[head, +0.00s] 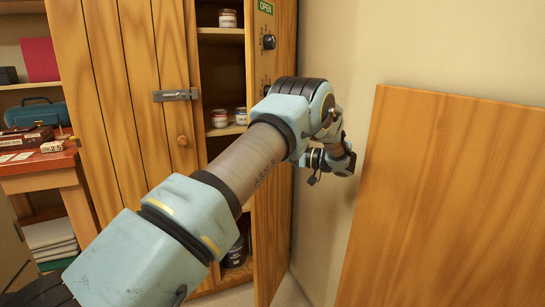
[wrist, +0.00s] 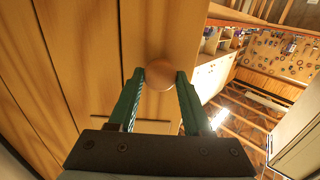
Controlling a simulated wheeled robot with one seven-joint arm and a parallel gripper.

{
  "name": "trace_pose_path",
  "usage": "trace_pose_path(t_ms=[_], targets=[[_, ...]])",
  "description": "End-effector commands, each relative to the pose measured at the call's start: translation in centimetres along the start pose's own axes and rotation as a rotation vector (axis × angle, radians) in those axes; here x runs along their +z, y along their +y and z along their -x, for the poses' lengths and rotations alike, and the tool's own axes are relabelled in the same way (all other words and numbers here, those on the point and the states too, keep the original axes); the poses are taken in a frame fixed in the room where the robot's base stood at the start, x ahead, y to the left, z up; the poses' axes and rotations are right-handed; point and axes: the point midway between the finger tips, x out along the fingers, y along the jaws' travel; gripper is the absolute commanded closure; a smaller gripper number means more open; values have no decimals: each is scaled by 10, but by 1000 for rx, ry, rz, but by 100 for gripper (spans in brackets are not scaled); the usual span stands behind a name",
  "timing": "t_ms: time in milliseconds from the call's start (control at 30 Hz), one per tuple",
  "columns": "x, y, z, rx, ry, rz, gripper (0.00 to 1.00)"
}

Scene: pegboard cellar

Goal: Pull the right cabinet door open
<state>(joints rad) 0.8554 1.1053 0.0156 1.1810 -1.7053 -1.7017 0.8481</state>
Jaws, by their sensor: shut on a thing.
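The right cabinet door (head: 275,190) stands wide open, swung out towards the wall on the right. The knob and fingertips are hidden in the head view.
The left cabinet door (head: 100,90) is closed, with a metal latch (head: 175,95) and a knob (head: 182,140). Jars (head: 228,18) stand on the shelves inside. A wooden panel (head: 450,200) stands at the right by the wall. A red table (head: 40,161) is at the left.

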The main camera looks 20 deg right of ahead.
Motion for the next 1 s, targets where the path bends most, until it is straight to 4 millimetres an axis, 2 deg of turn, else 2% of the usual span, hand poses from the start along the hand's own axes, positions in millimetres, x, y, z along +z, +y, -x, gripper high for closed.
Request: trace_pose_path(t_ms=[433,467,700,1000], targets=[[-1,0,-1,-13,2,0,100],[-1,0,-1,-13,2,0,50],[0,0,0,-12,2,0,23],[-2,0,0,-11,1,1,22]])
